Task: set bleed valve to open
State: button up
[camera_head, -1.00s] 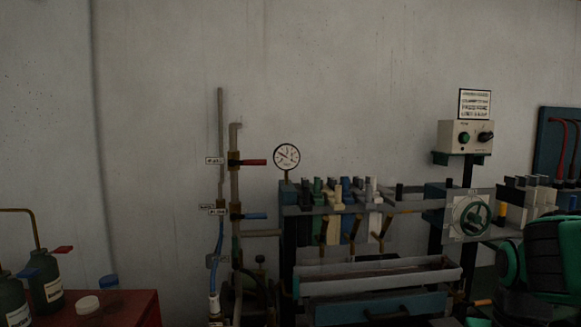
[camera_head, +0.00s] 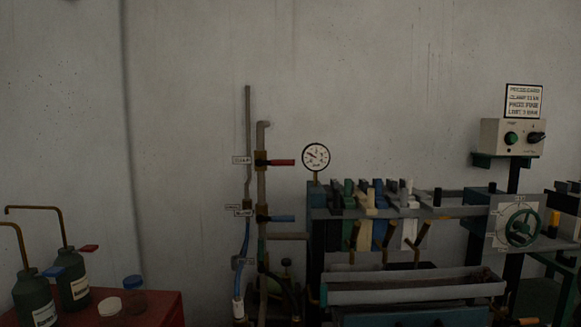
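Two lever valves sit on the vertical pipe (camera_head: 262,190) near the middle of the head view. I cannot tell which valve is the bleed valve. My gripper is not in view.
A round gauge (camera_head: 316,157) stands right of the red lever. A plate rack with a long trough (camera_head: 410,287) and a handwheel (camera_head: 522,228) fill the right. A red cabinet (camera_head: 160,310) with bottles (camera_head: 75,280) is at lower left. A control box (camera_head: 512,137) stands upper right.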

aim_at(279, 163)
jog(key=i, duration=0.85)
jog(key=u, duration=0.05)
